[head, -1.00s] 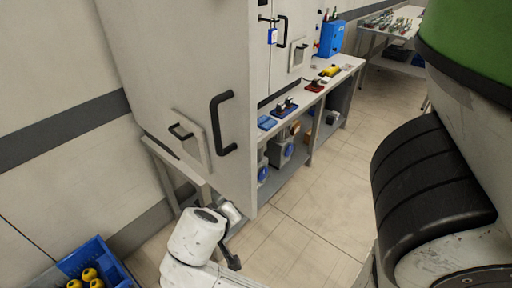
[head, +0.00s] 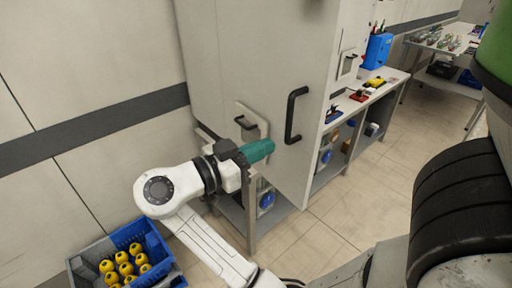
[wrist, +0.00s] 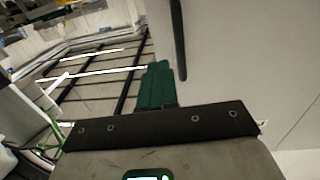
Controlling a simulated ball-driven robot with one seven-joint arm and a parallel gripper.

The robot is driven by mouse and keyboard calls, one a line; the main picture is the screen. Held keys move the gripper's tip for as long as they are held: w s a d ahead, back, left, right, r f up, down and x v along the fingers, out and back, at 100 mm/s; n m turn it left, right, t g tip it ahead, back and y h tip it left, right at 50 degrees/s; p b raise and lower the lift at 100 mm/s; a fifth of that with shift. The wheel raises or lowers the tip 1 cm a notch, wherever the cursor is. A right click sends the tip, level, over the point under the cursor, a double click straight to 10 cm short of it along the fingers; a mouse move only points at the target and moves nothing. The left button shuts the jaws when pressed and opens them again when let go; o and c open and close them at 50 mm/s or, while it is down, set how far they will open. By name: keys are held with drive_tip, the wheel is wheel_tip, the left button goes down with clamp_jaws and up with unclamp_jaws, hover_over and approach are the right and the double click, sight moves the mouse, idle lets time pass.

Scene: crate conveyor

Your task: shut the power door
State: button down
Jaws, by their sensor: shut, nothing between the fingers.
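The large grey door (head: 270,60) stands swung out, its free edge over the bench side. A black bar handle (head: 295,115) is on its face, and a small panel with a smaller black handle (head: 245,122) is left of it. My gripper (head: 268,147) has green fingers closed together and empty. It is in front of the door's lower part, left of and below the bar handle. In the wrist view the fingers (wrist: 157,85) point past the door face (wrist: 240,60), with the bar handle (wrist: 178,40) ahead to the right. I cannot tell whether they touch the door.
A bench (head: 391,76) with tools and a blue box (head: 378,48) runs behind the door to the right. A wall is on the left. Open floor (head: 400,165) lies right of the bench.

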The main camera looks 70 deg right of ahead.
drive_tip(key=p, duration=0.3)
approach(313, 126)
drive_tip(key=x, duration=0.4)
drive_tip(key=shift+s+d+r, duration=0.1)
drive_tip(key=shift+s+d, duration=0.15)
drive_tip(key=shift+d, duration=0.05)
drive_tip(key=shift+s+d, duration=0.15)
drive_tip(key=shift+d, duration=0.1)
